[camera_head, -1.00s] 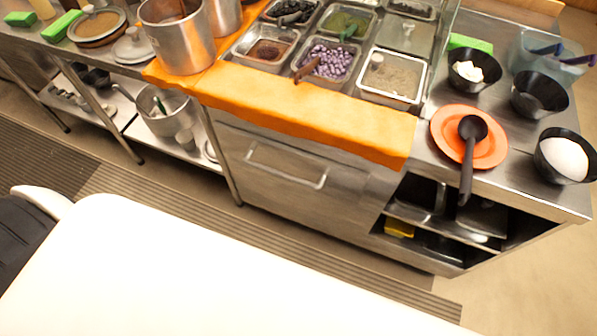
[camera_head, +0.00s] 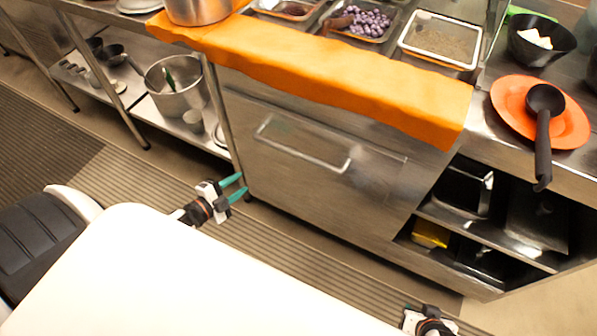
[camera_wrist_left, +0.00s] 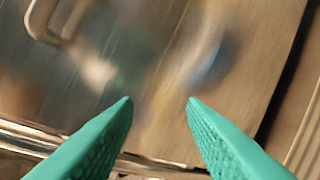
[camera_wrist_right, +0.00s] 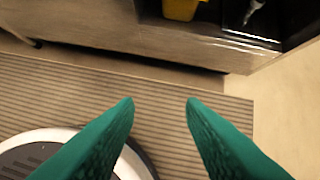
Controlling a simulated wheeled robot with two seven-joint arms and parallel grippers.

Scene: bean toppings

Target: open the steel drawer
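The steel drawer (camera_head: 300,175) is a shut front panel in the counter under the orange cloth, with a bar handle (camera_head: 303,148) near its top. In the left wrist view the drawer front (camera_wrist_left: 160,50) fills most of the picture, and part of the handle (camera_wrist_left: 45,25) shows at the upper left. My left gripper (camera_head: 240,188) is open and empty, in front of the drawer, lower and left of the handle and apart from it. My right gripper (camera_wrist_right: 160,100) is open and empty over the floor; the head view shows only its wrist part at the bottom edge.
The orange cloth (camera_head: 320,82) hangs over the counter edge above the drawer. Open shelves (camera_head: 480,225) with dark trays and a yellow item lie right of it. A lower shelf at left holds a steel pot (camera_head: 178,90). Striped matting (camera_head: 300,245) covers the floor in front.

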